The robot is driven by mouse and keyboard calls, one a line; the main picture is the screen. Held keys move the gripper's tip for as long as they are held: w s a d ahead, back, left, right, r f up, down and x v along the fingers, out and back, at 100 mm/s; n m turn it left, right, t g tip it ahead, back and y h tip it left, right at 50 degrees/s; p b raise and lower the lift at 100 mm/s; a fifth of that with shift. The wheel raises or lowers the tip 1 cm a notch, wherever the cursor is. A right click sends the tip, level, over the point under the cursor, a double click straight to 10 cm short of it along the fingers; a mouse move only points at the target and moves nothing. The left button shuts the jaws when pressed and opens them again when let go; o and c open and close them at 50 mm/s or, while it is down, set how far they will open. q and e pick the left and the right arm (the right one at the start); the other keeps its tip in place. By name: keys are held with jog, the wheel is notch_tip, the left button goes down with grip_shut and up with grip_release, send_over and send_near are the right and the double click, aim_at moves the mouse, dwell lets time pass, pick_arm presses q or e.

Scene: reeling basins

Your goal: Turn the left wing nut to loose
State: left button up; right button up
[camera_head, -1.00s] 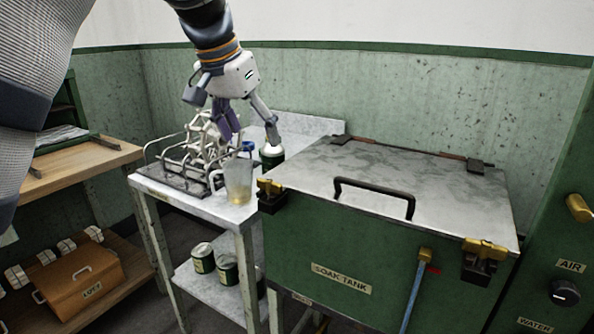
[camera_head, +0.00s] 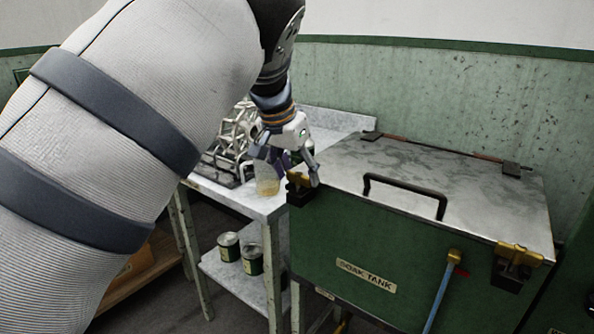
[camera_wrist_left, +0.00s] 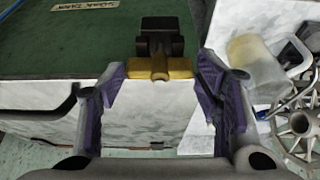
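The left wing nut (camera_head: 296,181) is brass and sits on a black latch at the left front corner of the soak tank (camera_head: 350,240). My left gripper (camera_head: 292,170) is at this corner, pointing down. In the left wrist view its two purple-padded fingers (camera_wrist_left: 163,72) are spread open, one on each side of the nut, with gaps between. Contact with the nut is not visible. The right wing nut (camera_head: 519,254) sits at the right front corner. My right gripper is not in view.
The tank's metal lid (camera_head: 440,185) has a black handle (camera_head: 405,187).

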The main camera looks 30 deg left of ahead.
pick_arm(q)
jog(key=c, duration=0.5)
